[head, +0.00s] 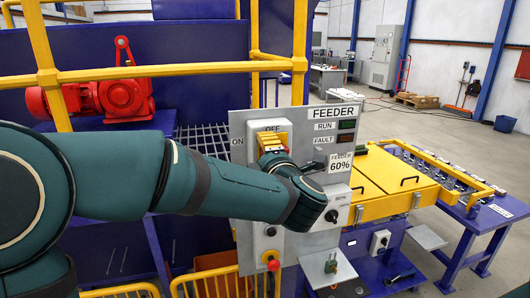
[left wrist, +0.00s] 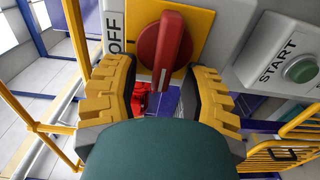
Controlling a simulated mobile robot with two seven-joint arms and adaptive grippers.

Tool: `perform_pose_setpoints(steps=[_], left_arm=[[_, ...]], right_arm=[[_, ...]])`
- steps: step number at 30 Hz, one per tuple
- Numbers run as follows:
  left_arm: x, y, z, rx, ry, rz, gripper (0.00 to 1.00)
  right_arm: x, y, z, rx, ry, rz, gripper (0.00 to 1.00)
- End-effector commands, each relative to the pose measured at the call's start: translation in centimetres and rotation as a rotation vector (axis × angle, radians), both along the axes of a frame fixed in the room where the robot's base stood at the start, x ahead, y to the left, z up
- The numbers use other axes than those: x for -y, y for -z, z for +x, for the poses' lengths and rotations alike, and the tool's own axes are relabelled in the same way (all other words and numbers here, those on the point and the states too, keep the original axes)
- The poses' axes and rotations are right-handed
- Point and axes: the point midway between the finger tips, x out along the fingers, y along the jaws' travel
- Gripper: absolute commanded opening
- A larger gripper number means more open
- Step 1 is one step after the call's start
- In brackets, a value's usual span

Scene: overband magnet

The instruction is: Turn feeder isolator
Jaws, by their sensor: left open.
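The feeder isolator is a red rotary handle (left wrist: 165,45) on a yellow plate (left wrist: 200,22). In the left wrist view the handle stands lengthwise up and down, with a pale mark at its lower end, and OFF is printed to its left. In the head view my left arm hides most of the isolator; OFF is above it and ON to its left. My left gripper (left wrist: 162,80) has its yellow fingers apart, one on each side of the handle's lower end, with visible gaps. In the head view the left gripper (head: 272,145) is close against the grey feeder panel (head: 240,125). My right gripper is not in view.
A green START button (left wrist: 300,69) is right of the isolator in the left wrist view. In the head view, a black knob (head: 332,216) and a red button (head: 273,264) are on the panel. Yellow railings (head: 170,73) stand at the left, near my arm.

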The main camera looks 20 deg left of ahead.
Motion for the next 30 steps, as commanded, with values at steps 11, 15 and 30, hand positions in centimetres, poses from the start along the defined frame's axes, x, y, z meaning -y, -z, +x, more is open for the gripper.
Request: perform_pose_setpoints(steps=[11, 15, 30], left_arm=[[3.7, 0.0, -5.3, 0.001, 0.004, 0.001, 0.45], [5.1, -0.1, -7.5, 0.002, 0.003, 0.001, 0.45], [6.6, 0.0, -9.7, 0.001, 0.0, 0.0, 0.45]], right_arm=[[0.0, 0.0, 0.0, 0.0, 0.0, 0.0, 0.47], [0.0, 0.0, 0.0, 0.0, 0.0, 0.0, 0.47], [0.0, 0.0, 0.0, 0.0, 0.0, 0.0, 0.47]])
